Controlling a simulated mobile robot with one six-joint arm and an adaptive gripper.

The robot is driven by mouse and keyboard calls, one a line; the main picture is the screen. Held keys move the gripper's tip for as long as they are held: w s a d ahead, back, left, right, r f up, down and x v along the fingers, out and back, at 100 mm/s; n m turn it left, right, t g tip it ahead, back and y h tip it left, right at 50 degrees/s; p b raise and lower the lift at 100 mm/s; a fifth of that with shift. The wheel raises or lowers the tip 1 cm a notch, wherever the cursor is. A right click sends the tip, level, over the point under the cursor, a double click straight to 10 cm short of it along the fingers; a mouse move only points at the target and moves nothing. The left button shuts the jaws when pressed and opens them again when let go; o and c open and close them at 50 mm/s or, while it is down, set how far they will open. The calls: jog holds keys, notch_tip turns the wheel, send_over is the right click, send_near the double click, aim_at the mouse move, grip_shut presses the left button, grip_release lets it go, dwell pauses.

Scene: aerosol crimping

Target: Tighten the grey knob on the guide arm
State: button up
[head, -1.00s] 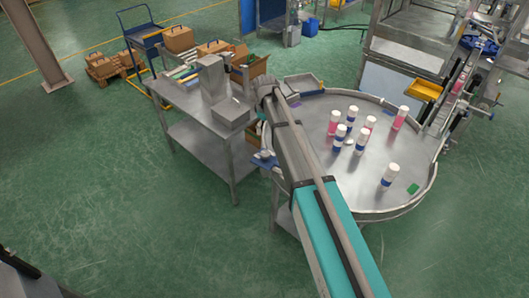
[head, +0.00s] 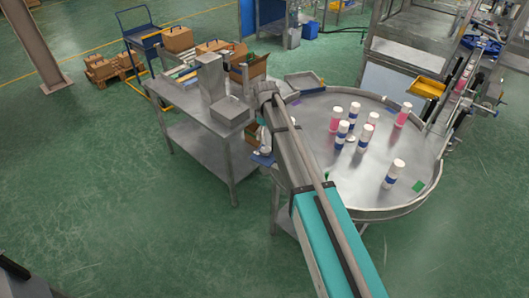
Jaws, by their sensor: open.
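I cannot make out the grey knob or clearly pick out the guide arm. A conveyor (head: 456,92) with rails and small dark fittings runs along the right edge, beyond the round table, but its parts are too small to tell apart. My own arm crosses the middle of the head view, from the bottom edge up to beside the round table. Its far end bends down between the two tables. I cannot see the fingers of my gripper, which are hidden or too small.
A round steel table (head: 340,208) holds several white-capped cans (head: 394,175), with pink or blue bands. A steel bench (head: 190,115) with boxes stands to its left. A blue cart (head: 138,37) and cartons (head: 98,68) are behind.

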aim_at(265, 149)
jog(key=shift+f+b, duration=3.85)
jog(key=shift+f, duration=0.35)
jog(key=shift+c, duration=0.2)
jog(key=c, duration=1.1)
